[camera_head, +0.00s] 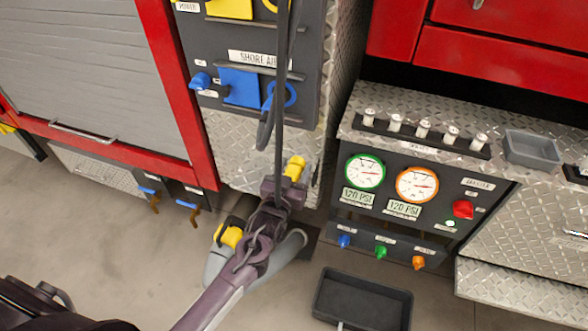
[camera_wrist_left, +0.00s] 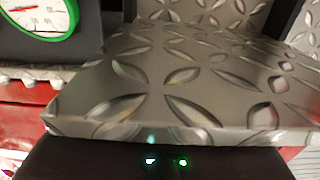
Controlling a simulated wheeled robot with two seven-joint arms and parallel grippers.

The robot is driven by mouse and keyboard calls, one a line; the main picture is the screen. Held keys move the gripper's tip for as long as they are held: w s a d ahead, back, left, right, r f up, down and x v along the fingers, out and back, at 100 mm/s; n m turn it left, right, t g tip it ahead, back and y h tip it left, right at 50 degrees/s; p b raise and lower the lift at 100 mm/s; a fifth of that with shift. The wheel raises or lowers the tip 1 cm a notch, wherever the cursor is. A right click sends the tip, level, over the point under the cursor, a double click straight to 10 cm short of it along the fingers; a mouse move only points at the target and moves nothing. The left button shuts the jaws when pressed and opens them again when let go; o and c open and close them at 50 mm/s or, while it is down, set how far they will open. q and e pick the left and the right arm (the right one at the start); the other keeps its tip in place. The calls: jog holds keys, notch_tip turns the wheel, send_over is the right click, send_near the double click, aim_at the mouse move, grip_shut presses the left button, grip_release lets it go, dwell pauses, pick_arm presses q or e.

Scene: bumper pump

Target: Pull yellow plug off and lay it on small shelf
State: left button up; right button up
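My left arm comes in from the bottom of the head view, and its gripper (camera_head: 284,186) is in front of the diamond-plate panel below the blue sockets. A yellow piece (camera_head: 294,168) that looks like the plug shows at its tip. Whether the fingers are closed on it is unclear, as the arm and a dark hanging cable (camera_head: 280,110) cover the spot. A second yellow piece (camera_head: 230,236) shows beside my wrist. In the left wrist view a diamond-plate ledge (camera_wrist_left: 185,85) fills the middle; no fingers or plug show there. My right gripper is not in view.
The gauge panel with a green-rimmed gauge (camera_head: 365,172) and an orange-rimmed gauge (camera_head: 417,184) stands at right. A grey bin (camera_head: 531,150) sits on its top. A black tray (camera_head: 362,302) is below. A blue plug (camera_head: 283,95) hangs above the gripper.

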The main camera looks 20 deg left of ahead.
pick_arm(q)
jog(key=shift+o, duration=1.1)
jog(key=shift+f, duration=0.1)
